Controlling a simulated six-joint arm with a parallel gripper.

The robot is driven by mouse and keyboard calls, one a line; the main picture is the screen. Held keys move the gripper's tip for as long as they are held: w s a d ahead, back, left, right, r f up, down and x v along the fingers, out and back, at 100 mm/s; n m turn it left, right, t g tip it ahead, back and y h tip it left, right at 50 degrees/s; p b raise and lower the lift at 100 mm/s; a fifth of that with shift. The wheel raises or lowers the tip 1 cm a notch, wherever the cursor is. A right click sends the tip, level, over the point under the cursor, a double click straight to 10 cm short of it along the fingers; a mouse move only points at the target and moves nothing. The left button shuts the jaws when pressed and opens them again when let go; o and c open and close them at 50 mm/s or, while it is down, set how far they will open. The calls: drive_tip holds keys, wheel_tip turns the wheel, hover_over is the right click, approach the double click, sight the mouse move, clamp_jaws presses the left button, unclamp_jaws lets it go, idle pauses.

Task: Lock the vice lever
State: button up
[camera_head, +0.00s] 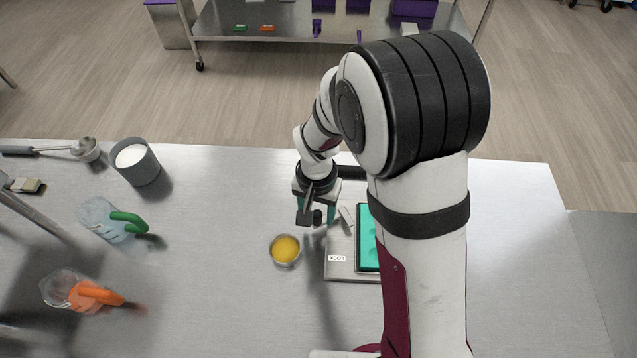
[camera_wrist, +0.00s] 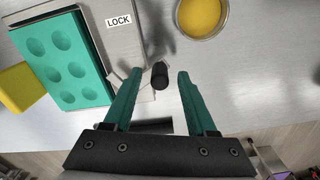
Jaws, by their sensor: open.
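The vice is a flat metal plate (camera_head: 345,268) with a LOCK label (camera_wrist: 118,20). It holds a teal mold (camera_wrist: 60,58) with several round cavities; my arm hides part of the mold in the head view. The lever's black knob (camera_wrist: 160,75) shows in the wrist view. My gripper (camera_wrist: 159,76) is open, with its teal fingers on either side of the knob. A gap shows on both sides of the knob, and I cannot tell the height between them. In the head view my gripper (camera_head: 316,214) is over the vice's far left corner.
A small bowl of yellow liquid (camera_head: 285,250) stands just left of the vice. A yellow block (camera_wrist: 22,88) is beside the mold. The table's right side is clear.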

drive_tip(key=shift+f, duration=0.75)
clamp_jaws()
idle(0.9)
